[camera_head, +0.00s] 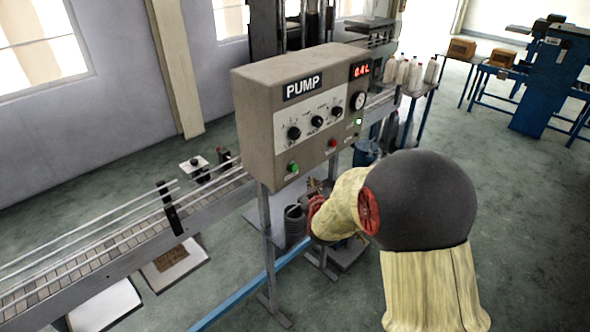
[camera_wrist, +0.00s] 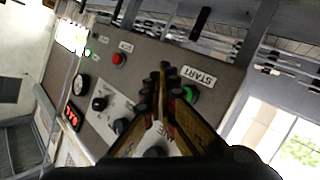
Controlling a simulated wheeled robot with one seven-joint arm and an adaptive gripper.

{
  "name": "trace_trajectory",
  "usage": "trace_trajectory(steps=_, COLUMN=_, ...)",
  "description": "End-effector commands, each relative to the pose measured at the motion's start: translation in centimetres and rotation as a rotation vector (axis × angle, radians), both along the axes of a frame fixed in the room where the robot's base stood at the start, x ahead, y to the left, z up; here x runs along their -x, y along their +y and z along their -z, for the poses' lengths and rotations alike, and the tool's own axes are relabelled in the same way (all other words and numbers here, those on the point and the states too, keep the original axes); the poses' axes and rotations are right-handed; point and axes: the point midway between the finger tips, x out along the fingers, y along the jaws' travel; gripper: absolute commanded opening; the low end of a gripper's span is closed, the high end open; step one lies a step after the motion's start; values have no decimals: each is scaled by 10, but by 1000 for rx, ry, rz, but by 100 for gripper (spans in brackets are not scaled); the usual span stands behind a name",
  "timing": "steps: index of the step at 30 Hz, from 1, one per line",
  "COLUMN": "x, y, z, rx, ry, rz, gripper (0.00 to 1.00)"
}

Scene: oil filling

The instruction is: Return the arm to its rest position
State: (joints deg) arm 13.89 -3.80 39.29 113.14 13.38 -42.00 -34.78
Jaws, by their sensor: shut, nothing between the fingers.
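My gripper (camera_wrist: 164,72) is shut and empty in the wrist view, its fingers together in front of the pump panel (camera_wrist: 148,62). The fingertips overlap the panel near the green button (camera_wrist: 190,94) and its START label (camera_wrist: 199,76); I cannot tell how far off they are. In the head view my arm reaches left, below and in front of the grey pump box (camera_head: 262,85); the gripper itself is mostly hidden or too small to make out. The green button (camera_head: 293,168) is lower left on the box, and the red display (camera_head: 361,70) reads about 0.4 L.
A red button (camera_head: 333,143), several black knobs and a gauge (camera_head: 358,101) are on the panel. A conveyor (camera_head: 110,245) with rails runs behind the box. Box legs and a dark container (camera_head: 295,222) stand below. Open floor (camera_head: 520,210) lies to the right.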

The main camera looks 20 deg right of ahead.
Motion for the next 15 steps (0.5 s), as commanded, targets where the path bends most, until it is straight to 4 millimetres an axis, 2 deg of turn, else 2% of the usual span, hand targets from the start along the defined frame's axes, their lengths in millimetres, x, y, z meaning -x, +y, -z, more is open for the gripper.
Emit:
trace_trajectory(steps=7, x=0, y=0, z=0, rx=-4, ry=-2, rz=1, gripper=0)
trace_trajectory(steps=9, x=1, y=1, z=5, rx=-35, ry=7, rz=7, gripper=0)
trace_trajectory(steps=11, x=5, y=5, z=18, rx=-80, ry=43, rz=9, gripper=0)
trace_trajectory(steps=13, x=15, y=14, z=43, rx=-153, ry=118, rz=10, gripper=0)
trace_trajectory(steps=15, x=35, y=27, z=76, rx=-245, ry=228, rz=16, gripper=0)
